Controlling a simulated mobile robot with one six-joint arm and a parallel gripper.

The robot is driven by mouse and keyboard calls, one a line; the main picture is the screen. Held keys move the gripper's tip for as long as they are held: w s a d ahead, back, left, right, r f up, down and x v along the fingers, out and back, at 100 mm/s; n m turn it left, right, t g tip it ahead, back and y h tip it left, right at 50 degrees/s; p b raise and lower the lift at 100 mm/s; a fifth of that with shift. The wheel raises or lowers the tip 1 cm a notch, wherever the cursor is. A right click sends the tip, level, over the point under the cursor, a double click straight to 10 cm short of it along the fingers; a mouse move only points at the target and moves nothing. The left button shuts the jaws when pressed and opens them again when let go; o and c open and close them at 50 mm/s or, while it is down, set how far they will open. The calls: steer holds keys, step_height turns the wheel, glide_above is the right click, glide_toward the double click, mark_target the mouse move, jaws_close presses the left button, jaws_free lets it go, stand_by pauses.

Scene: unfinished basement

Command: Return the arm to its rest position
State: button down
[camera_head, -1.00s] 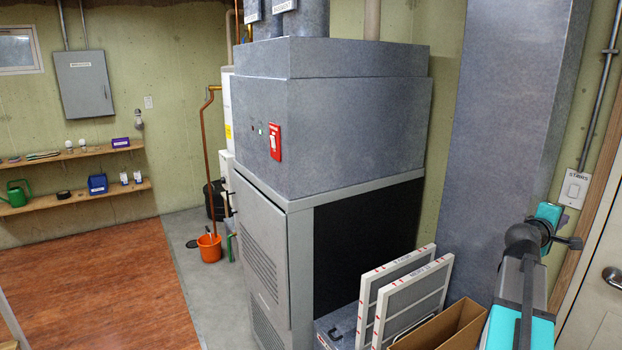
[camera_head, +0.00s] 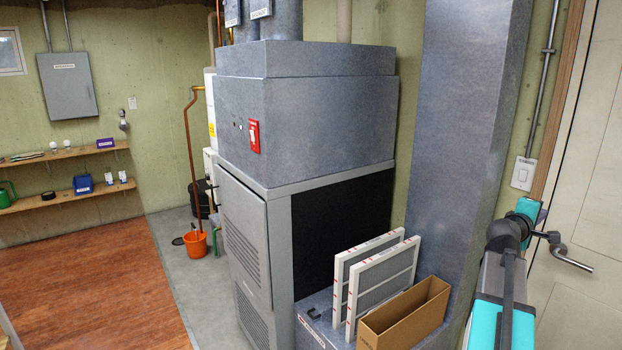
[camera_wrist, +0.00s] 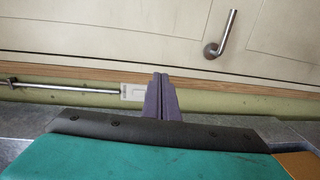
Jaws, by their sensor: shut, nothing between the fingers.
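My arm, teal and grey, rises at the lower right of the head view, its wrist end in front of the wall beside the door. My gripper (camera_wrist: 161,97) shows in the wrist view as two dark purple-grey fingers pressed together, with nothing between them. The fingers point toward the door frame and the light switch. In the head view the fingers are hidden behind the wrist.
A white door (camera_head: 585,170) with a metal handle (camera_head: 572,258) is close right of my arm. A furnace (camera_head: 305,120) fills the middle. Filters (camera_head: 384,290) and a cardboard box (camera_head: 405,315) stand below left of the arm. Open floor (camera_head: 90,290) lies at left.

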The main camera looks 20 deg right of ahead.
steer(key=w+a+f+y, duration=0.25)
steer(key=a+f, duration=0.25)
steer(key=f, duration=0.4)
steer(key=w+a+f+m+y, duration=0.1)
steer(key=w+a+f, duration=0.25)
steer(key=f, duration=0.55)
steer(key=w+a+f+y, duration=0.2)
steer(key=a+f, duration=0.4)
steer(key=f, duration=0.3)
steer(key=s+a+f+g+y, duration=0.2)
steer(key=a+f+y, duration=0.3)
steer(key=a+f, duration=1.45)
steer(key=s+a+f+m+g+y, duration=0.1)
steer(key=s+a+f+g, duration=0.1)
steer(key=s+a+f, duration=0.45)
steer(key=s+a+f+m+g+y, duration=0.15)
steer(key=s+a+f, duration=0.25)
steer(key=a+f, duration=0.6)
steer(key=s+a+f+g+y, duration=0.1)
steer(key=s+a+f, duration=0.3)
steer(key=s+a, duration=0.4)
steer(key=s+a+f+g+y, duration=0.2)
steer(key=s+a+f+g, duration=0.2)
steer(key=s+a, duration=0.4)
steer(key=s, duration=0.4)
steer(key=shift+s, duration=0.15)
